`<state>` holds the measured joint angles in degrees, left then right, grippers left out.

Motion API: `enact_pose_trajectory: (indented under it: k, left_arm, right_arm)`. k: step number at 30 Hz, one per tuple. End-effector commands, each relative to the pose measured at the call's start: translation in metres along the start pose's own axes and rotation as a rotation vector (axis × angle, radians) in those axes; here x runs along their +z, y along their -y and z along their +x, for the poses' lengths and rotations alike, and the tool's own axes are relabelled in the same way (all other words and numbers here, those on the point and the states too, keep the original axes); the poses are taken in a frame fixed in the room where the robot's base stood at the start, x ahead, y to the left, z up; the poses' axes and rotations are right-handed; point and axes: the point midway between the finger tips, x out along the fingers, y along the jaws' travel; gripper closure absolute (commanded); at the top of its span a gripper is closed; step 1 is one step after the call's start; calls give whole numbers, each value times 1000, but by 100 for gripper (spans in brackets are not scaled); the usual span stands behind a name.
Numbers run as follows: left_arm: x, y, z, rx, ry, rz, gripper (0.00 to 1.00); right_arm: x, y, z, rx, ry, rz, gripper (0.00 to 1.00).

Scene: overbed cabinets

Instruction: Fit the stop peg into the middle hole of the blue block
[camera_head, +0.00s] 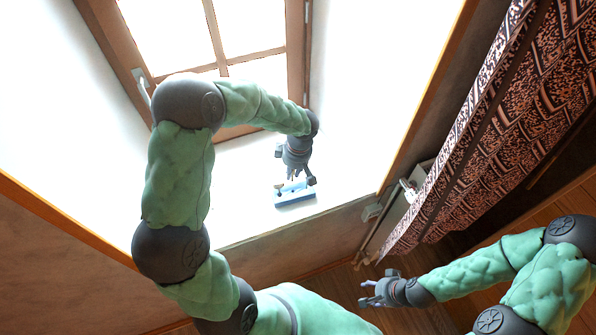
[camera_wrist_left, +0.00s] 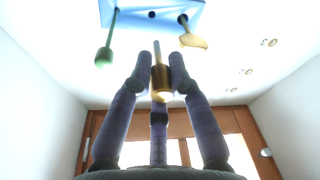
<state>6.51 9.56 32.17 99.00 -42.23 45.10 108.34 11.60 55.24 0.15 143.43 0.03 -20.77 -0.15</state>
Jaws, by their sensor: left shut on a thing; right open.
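The blue block (camera_head: 297,197) sits on the white window ledge, and its face shows at the top of the left wrist view (camera_wrist_left: 135,14). Its dark middle hole (camera_wrist_left: 152,14) looks empty. A green peg (camera_wrist_left: 104,55) stands in the block on one side, and a peg with a yellow head (camera_wrist_left: 193,41) on the other. My left gripper (camera_wrist_left: 161,62) is shut on a brass-coloured peg (camera_wrist_left: 161,82), whose thin end points towards the block, apart from it. In the head view my left gripper (camera_head: 296,180) is right at the block. My right gripper (camera_head: 368,292) is open and empty.
A wooden window frame (camera_head: 295,60) stands behind the ledge. A patterned curtain (camera_head: 480,130) hangs at the right. Small ring marks (camera_wrist_left: 268,43) show on the pale surface beside the block. The white ledge around the block is largely clear.

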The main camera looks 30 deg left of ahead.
Motion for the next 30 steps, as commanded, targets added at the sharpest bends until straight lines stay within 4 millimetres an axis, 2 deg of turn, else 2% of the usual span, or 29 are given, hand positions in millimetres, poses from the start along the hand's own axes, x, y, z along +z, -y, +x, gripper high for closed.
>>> enact_pose_trajectory:
  k: [12, 30]
  left_arm:
    - [0, -1, 2, -1, 4, -6, 100]
    - [8, -2, 49, -1, 5, -6, 100]
  right_arm:
    - [-1, -4, 10, 0, -1, 0, 51]
    - [-2, -20, 56, 0, -1, 0, 51]
